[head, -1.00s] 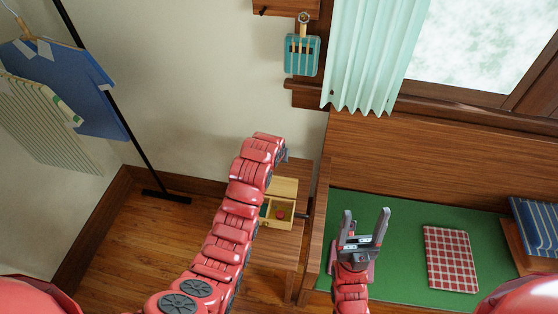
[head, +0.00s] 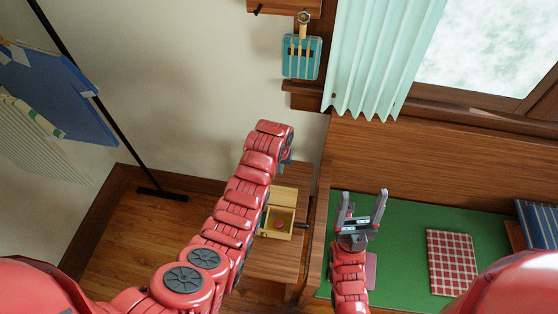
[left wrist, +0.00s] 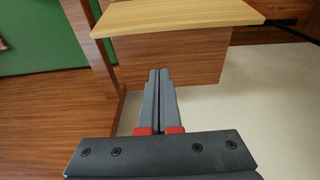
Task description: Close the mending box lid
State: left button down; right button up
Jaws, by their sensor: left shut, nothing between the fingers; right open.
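The mending box (head: 267,233) is a small pale wood box on a brown side table (head: 272,262). Its lid (head: 284,195) stands raised at the box's far side, and a red item (head: 279,223) shows inside. My left gripper (left wrist: 158,72) is shut and empty, apart from that board in the picture. In the head view it is mostly hidden at the arm's end, beyond the lid. My right gripper (head: 362,196) is open and empty, right of the box.
A green surface (head: 400,225) with a checked red cloth (head: 452,262) lies to the right. A wooden panel (head: 318,225) separates it from the side table. The wall (head: 200,80) is close behind the table. A clothes stand (head: 160,194) is at the left.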

aim_at(270, 194)
pick_arm(q)
jog(key=s+p, duration=0.2)
jog(key=s+f+p, duration=0.1)
jog(key=shift+s+a+p, duration=0.3)
jog(key=shift+a, duration=0.05)
jog(key=shift+f, duration=0.1)
dwell(0.5)
